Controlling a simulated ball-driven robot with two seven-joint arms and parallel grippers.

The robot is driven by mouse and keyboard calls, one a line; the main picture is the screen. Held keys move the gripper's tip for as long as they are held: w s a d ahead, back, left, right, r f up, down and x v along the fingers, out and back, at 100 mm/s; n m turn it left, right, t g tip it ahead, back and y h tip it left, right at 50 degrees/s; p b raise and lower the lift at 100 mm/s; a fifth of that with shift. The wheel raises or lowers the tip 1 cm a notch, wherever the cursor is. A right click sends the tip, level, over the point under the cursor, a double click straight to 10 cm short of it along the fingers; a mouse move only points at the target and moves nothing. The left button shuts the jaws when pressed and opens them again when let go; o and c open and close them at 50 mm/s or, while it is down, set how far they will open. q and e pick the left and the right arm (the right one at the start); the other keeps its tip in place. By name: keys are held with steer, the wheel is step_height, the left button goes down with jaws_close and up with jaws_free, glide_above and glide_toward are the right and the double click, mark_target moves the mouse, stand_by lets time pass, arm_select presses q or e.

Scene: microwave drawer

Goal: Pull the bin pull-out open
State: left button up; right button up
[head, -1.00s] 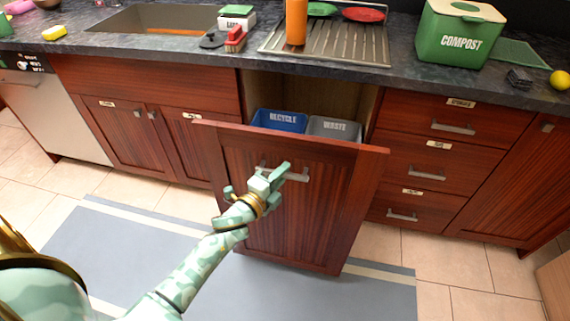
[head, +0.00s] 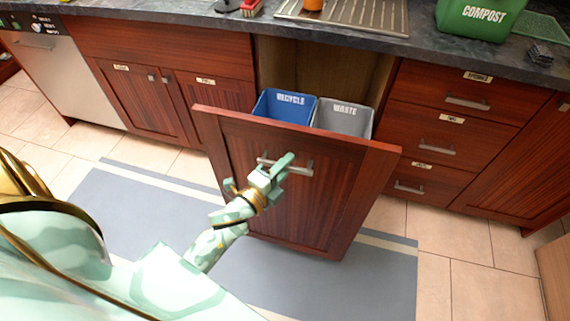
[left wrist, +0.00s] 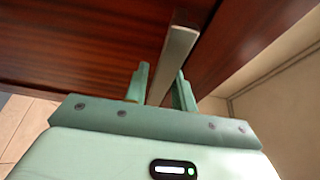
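The bin pull-out (head: 300,180) is a reddish wood front panel standing out from the counter cabinet. Behind it are a blue recycle bin (head: 284,108) and a grey waste bin (head: 345,118). Its metal bar handle (head: 302,169) is on the upper part of the panel. My left gripper (head: 277,170) is at the left part of this handle. In the left wrist view, the handle (left wrist: 175,58) runs between the two fingers of the left gripper (left wrist: 162,88), which look closed on it. My right gripper is not in view.
Closed drawers (head: 445,145) are to the right and closed cabinet doors (head: 140,100) to the left. A dishwasher (head: 60,80) is at far left. A grey mat (head: 370,280) lies on the tiled floor (head: 480,270). A green compost bin (head: 478,18) stands on the counter.

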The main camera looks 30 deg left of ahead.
arm_select(q)
steer(key=shift+o, duration=0.6)
steer(key=s+a+p, duration=0.1)
steer(key=s, duration=1.5)
steer(key=shift+a+p, duration=0.35)
steer(key=shift+a, duration=0.05)
steer(key=shift+s, duration=0.1)
